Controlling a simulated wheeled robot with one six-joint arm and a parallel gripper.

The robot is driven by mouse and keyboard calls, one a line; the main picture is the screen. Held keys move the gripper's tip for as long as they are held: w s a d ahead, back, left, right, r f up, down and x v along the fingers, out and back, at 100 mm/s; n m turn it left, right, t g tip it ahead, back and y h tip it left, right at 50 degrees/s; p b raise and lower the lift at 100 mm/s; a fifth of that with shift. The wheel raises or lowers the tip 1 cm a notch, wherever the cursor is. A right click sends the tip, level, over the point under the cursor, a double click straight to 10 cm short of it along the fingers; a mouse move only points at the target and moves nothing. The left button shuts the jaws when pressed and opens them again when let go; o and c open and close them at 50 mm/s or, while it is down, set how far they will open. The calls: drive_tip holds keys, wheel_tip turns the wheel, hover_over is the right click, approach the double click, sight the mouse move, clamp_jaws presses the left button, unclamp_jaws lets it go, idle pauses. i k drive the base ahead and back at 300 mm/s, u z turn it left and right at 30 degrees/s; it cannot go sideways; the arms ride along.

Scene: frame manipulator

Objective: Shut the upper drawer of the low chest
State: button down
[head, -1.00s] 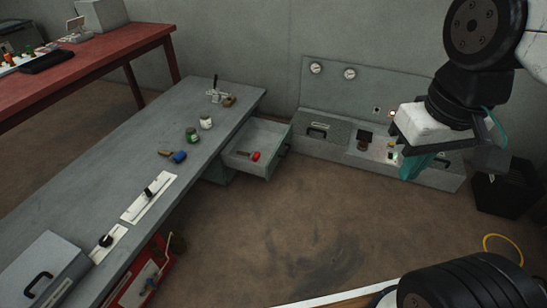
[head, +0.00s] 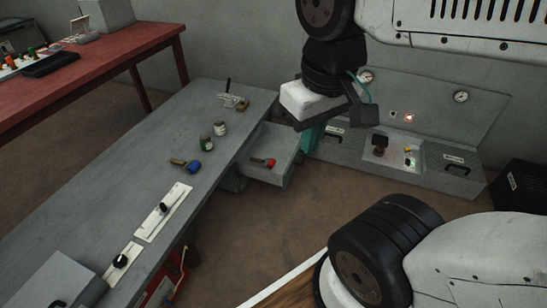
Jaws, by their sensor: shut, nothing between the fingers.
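The upper drawer (head: 281,140) stands pulled out from the low chest (head: 233,180) under the right side of the long grey bench. A tool with a red end (head: 265,162) lies inside it. Most of the chest is hidden by the bench top and the drawer. My gripper (head: 309,140) has teal fingers pointing down. It is shut and empty. It appears beside the drawer's right, front end; I cannot tell whether it touches. The fingertips are partly hard to make out.
The grey bench (head: 120,195) carries jars (head: 220,128), a blue-ended tool (head: 187,166) and sliding controls. A grey control console (head: 440,150) stands by the wall on the right, with a black crate (head: 518,190) beside it. A red table (head: 100,52) is at the back left. Brown floor in front of the drawer is clear.

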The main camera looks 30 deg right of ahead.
sight(280, 142)
drive_tip(key=z, duration=0.05)
drive_tip(key=i, duration=0.75)
drive_tip(key=z, duration=0.7)
drive_tip(key=i, duration=0.55)
drive_tip(key=z, duration=0.5)
